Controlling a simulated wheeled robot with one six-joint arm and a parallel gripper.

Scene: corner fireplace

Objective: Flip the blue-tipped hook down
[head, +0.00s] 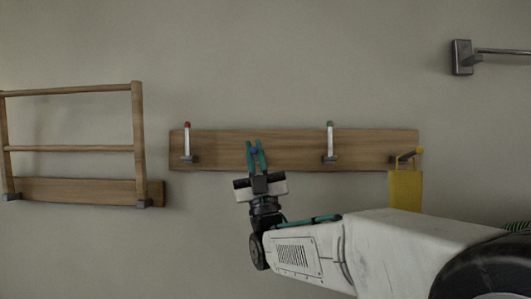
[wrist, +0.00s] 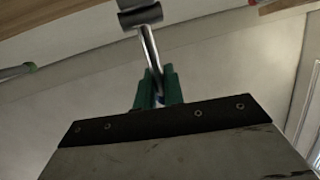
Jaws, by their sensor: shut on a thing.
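The blue-tipped hook (head: 254,150) is on the wooden wall board (head: 290,145), second from the left. In the wrist view its metal stem (wrist: 150,48) runs from the wall mount (wrist: 140,15) down between my green fingers, leaning away from the wall. My gripper (head: 256,154) is shut on the hook near its tip. The fingers hide most of the blue end, and only a bit of blue (wrist: 159,99) shows between them in the wrist view.
A red-tipped hook (head: 187,142) and a green-tipped hook (head: 330,142) stand upright on either side. A yellow-tipped hook (head: 410,155) sticks out with a yellow item (head: 405,190) hanging below it. A wooden rack (head: 138,145) is at left, a metal bar (head: 462,57) upper right.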

